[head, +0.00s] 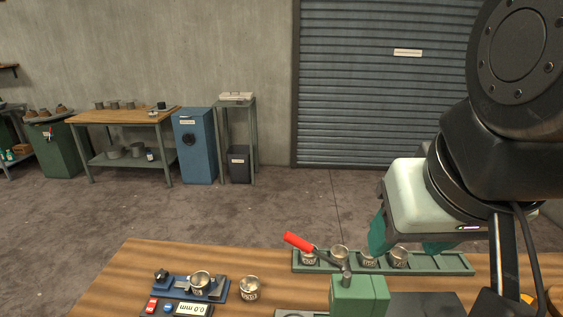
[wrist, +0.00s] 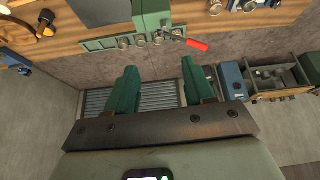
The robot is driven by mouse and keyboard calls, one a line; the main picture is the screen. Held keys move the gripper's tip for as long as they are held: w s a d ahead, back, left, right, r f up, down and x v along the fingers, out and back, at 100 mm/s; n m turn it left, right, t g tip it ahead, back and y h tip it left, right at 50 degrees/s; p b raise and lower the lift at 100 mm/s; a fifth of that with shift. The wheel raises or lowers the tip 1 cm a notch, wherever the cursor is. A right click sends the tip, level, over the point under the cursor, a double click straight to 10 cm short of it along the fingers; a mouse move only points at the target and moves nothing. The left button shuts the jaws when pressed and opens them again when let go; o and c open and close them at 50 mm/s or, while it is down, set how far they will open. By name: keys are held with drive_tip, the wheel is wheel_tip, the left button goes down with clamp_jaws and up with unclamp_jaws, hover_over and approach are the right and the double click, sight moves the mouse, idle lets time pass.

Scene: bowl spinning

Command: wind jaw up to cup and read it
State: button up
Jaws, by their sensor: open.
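A blue measuring gauge (head: 222,294) sits on the wooden table at the front left, with a black knob (head: 162,275) at its left end. A metal cup (head: 200,281) stands on the gauge; whether a jaw touches it I cannot tell. The gauge's display (head: 193,309) reads 0.0 mm, beside a red button (head: 151,305) and a blue button (head: 169,308). My gripper (head: 409,246) is open and empty, far to the right of the gauge, above the green rack. Its two green fingers also show apart in the wrist view (wrist: 159,75).
A second metal cup (head: 250,288) stands right of the gauge. The green rack (head: 440,262) holds several cups at its left and has empty places at its right. A green press (head: 360,296) with a red-handled lever (head: 298,242) stands in front of the rack.

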drive_tip(key=shift+o, duration=1.1)
drive_tip(key=w+a+r+n, duration=0.2)
drive_tip(key=w+a, duration=0.1)
drive_tip(key=w, duration=0.3)
drive_tip(key=shift+r+n+g+y, duration=0.3)
drive_tip(key=shift+n, duration=0.1)
drive_tip(key=w+a+n+g+y, duration=0.1)
drive_tip(key=w+a+n+g, duration=0.1)
drive_tip(key=w+a+n, duration=0.8)
drive_tip(key=w+a+f+n+g+y, duration=0.1)
drive_tip(key=w+a+f+n, duration=0.1)
drive_tip(key=w+a+f, duration=0.4)
drive_tip(key=w+a+f+n+g, duration=0.1)
drive_tip(key=w+a+f, duration=0.2)
drive_tip(key=w+a, duration=0.5)
drive_tip(key=n+g+y, duration=0.1)
drive_tip(key=n+g, duration=0.3)
drive_tip(key=n, duration=0.5)
approach(162, 273)
drive_tip(key=x, duration=0.8)
drive_tip(key=shift+f, duration=0.1)
